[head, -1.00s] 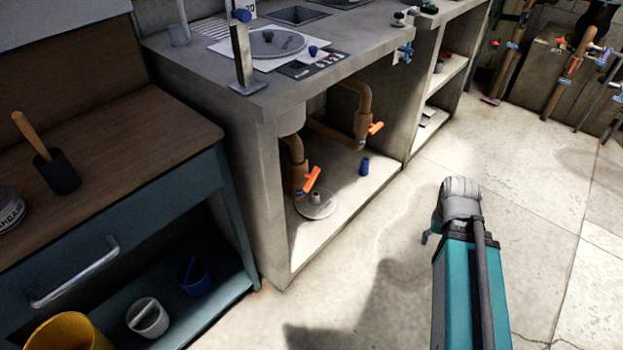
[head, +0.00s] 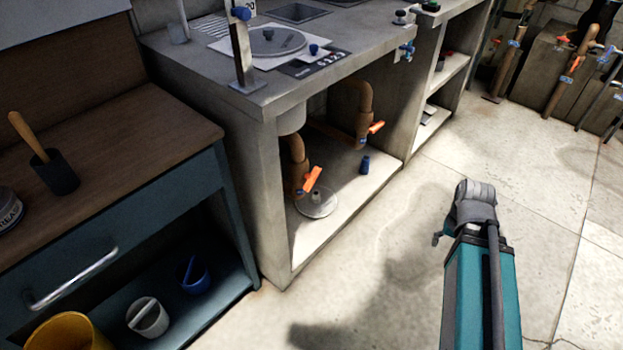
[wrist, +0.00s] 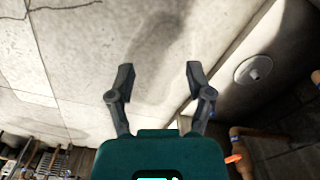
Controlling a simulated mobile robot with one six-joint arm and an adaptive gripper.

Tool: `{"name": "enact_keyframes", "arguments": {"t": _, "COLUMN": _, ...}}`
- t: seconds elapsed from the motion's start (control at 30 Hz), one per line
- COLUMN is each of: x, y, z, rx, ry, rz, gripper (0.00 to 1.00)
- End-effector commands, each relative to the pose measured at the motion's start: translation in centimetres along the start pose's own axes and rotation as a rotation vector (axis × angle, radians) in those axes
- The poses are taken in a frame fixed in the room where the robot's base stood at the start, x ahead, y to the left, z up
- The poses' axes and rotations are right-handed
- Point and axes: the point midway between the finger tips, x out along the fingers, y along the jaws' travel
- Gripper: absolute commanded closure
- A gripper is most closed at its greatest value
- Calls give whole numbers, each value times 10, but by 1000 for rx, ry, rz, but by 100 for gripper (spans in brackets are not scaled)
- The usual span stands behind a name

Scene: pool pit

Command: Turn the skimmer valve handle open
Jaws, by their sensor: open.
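Under the concrete counter, two brown pipes carry orange valve handles: a near handle (head: 312,178) on the left, and a far handle (head: 375,128) further back. No readable label tells which is the skimmer valve. The near handle slants upward to the right. My gripper (wrist: 160,74) is open and empty over the pale floor, apart from both handles. In the head view my arm hides most of it, to the right of the counter opening.
A round plate (head: 317,204) and a blue cup-like piece (head: 365,165) sit on the shelf floor under the counter (head: 262,180). Its side wall and top edge bound the opening. A blue bench (head: 180,200) stands at left. The floor (head: 400,250) before the opening is clear.

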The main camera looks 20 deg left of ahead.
Motion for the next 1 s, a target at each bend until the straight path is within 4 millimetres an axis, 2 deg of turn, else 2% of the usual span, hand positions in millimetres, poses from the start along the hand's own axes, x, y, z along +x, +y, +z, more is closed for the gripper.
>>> {"name": "enact_keyframes", "arguments": {"t": 0.2, "x": 14, "y": -16, "z": -15, "rx": -46, "ry": 20, "rz": -79, "gripper": 31}}
{"name": "enact_keyframes", "arguments": {"t": 0.27, "x": 20, "y": -27, "z": -22, "rx": -73, "ry": 31, "rz": -123, "gripper": 31}}
{"name": "enact_keyframes", "arguments": {"t": 0.37, "x": 31, "y": -53, "z": -37, "rx": -132, "ry": 59, "rz": -218, "gripper": 31}}
{"name": "enact_keyframes", "arguments": {"t": 0.6, "x": 51, "y": -132, "z": -79, "rx": -302, "ry": 166, "rz": -513, "gripper": 31}}
{"name": "enact_keyframes", "arguments": {"t": 0.8, "x": 53, "y": -198, "z": -110, "rx": -421, "ry": 284, "rz": -768, "gripper": 31}}
{"name": "enact_keyframes", "arguments": {"t": 1.0, "x": 46, "y": -252, "z": -136, "rx": -497, "ry": 412, "rz": -997, "gripper": 31}}
